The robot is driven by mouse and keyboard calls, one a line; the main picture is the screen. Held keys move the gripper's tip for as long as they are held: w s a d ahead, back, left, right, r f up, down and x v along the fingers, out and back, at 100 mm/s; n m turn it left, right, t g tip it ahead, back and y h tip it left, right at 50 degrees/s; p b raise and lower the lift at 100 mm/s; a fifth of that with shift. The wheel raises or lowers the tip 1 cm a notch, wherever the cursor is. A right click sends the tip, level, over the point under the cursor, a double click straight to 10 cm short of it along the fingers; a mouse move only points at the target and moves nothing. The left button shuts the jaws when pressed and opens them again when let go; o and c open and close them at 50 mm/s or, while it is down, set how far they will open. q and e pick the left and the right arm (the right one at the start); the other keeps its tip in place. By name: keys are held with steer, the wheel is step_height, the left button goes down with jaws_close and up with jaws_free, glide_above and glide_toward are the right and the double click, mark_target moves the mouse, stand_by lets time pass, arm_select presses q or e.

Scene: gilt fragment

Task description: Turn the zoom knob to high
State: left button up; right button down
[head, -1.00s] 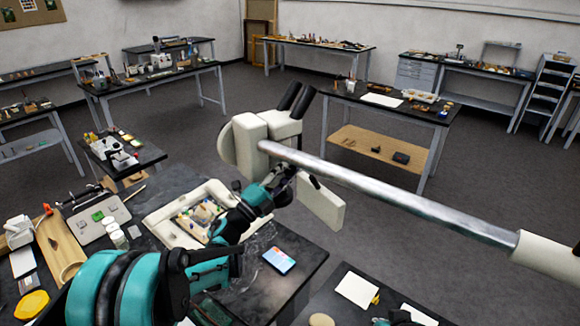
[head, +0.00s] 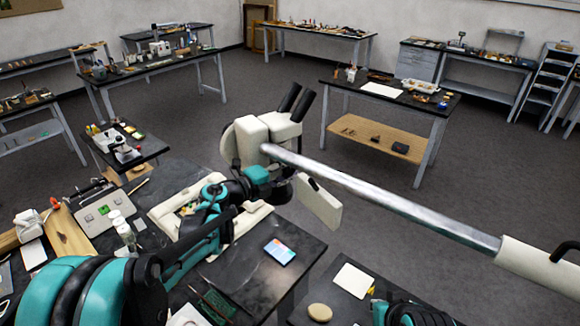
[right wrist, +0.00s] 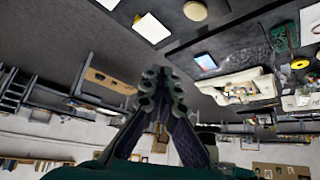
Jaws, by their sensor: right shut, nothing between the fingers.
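The cream microscope head (head: 262,135) with black eyepieces hangs on a silver boom (head: 385,200) above the near table. A rounded pale piece (head: 228,146) is on its left side; I cannot tell whether it is the zoom knob. No knob markings are readable. My left gripper (head: 276,178) is at the underside of the microscope head, close against it. Its fingers are small and dark there, and I cannot tell their opening or whether they touch a knob. My right gripper (right wrist: 162,76) is shut and empty in the right wrist view, apart from the microscope.
A cream frame-like tray (head: 168,212) with small coloured pieces lies below the microscope. A phone-like device (head: 280,252) lies on the dark tabletop. A white sheet (head: 353,280) and a round tan object (head: 320,312) lie front right. A pale flat panel (head: 318,203) hangs beside the head.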

stand_by(0.3)
arm_select(q)
steer(key=o, duration=1.2)
steer(key=v, duration=1.2)
